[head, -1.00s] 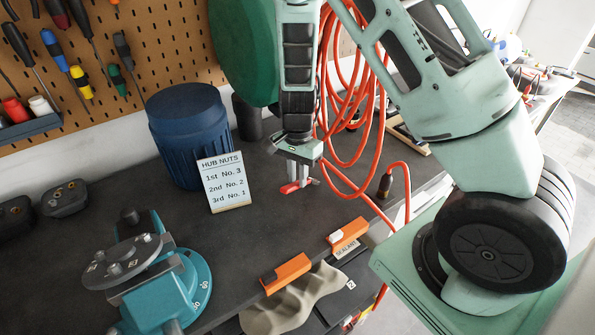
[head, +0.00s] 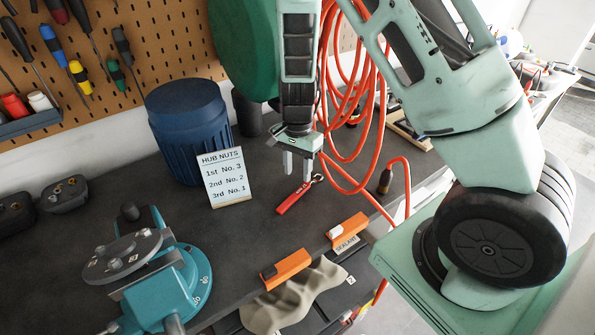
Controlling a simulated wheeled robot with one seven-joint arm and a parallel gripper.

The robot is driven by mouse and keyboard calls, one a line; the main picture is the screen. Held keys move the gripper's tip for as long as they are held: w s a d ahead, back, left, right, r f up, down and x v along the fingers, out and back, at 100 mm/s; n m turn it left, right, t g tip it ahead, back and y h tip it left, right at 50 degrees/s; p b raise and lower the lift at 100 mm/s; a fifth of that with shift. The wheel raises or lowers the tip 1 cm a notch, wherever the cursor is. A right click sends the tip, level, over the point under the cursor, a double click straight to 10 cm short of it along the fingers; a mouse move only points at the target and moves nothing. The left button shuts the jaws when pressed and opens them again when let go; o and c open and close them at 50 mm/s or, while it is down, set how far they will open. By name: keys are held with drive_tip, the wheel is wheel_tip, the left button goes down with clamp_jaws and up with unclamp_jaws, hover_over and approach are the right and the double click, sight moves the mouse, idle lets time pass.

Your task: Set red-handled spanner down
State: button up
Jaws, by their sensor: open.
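The red-handled spanner (head: 294,196) lies on the dark bench top (head: 240,235), its red handle toward the lower left and its metal end toward the upper right. My gripper (head: 297,170) points down just above and behind the spanner. Its two fingers are apart and nothing is between them. A small gap shows between the fingertips and the spanner.
A sign reading HUB NUTS (head: 224,179) leans before a blue drum (head: 188,130). A teal vise (head: 165,275) holds a round plate with studs. An orange hose (head: 345,110) hangs behind and right of my gripper. Orange clamps (head: 287,268) and a rag (head: 295,298) line the front edge.

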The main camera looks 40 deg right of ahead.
wheel_tip(320, 180, up, 6)
drive_tip(key=b, duration=0.1)
drive_tip(key=s+a+r+n, duration=0.3)
drive_tip(key=a+n, duration=0.1)
drive_tip(key=a, duration=0.2)
drive_tip(key=s+a+r+n, duration=0.3)
drive_tip(key=s+a+n, duration=0.1)
drive_tip(key=a, duration=0.2)
drive_tip(key=s+a+r+n, duration=0.2)
drive_tip(key=s+a+n, duration=0.1)
drive_tip(key=s+n, duration=0.3)
drive_tip(key=s+a+r+n+t, duration=0.1)
drive_tip(key=s+a+r+n, duration=0.2)
drive_tip(key=s+n, duration=0.4)
drive_tip(key=shift+s+a, duration=0.2)
drive_tip(key=shift+s, duration=1.05)
drive_tip(key=shift+r, duration=0.1)
wheel_tip(320, 180, down, 10)
drive_tip(key=b, duration=1)
